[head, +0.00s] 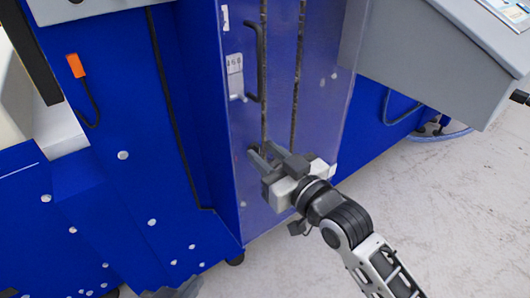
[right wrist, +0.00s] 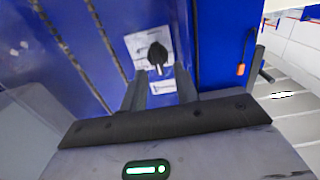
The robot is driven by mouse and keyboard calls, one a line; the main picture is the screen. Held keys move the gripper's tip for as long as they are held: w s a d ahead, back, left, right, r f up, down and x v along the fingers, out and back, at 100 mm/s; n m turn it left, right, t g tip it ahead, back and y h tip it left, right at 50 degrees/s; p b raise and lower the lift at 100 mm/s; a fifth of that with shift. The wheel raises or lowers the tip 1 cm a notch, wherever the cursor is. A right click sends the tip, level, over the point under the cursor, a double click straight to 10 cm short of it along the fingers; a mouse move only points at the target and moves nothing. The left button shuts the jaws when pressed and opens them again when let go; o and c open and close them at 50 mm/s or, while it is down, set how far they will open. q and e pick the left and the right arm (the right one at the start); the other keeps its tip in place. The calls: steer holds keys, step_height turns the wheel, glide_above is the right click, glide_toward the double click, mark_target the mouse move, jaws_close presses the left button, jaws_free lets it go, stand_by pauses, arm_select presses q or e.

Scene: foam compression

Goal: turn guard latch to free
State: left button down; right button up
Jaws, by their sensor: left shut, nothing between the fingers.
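The guard latch (right wrist: 157,52) is a small black knob with a light tip on a white label plate, on the blue machine front. In the right wrist view it shows just beyond and between the fingertips of my right gripper (right wrist: 159,76). The fingers are apart with nothing visibly clamped; I cannot tell if they touch the knob. In the head view my right gripper (head: 258,154) reaches from the lower right to the blue guard door (head: 325,85) and hides the latch. My left gripper is not in view.
A black door handle (head: 255,60) and a grey plate with a label (head: 235,72) are above my gripper. A grey console (head: 430,55) juts out at the upper right. An orange part (head: 76,66) hangs on a cable at the left. The floor (head: 450,220) at right is clear.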

steer(key=shift+w+a, duration=0.2)
steer(key=shift+w, duration=0.1)
jaws_close()
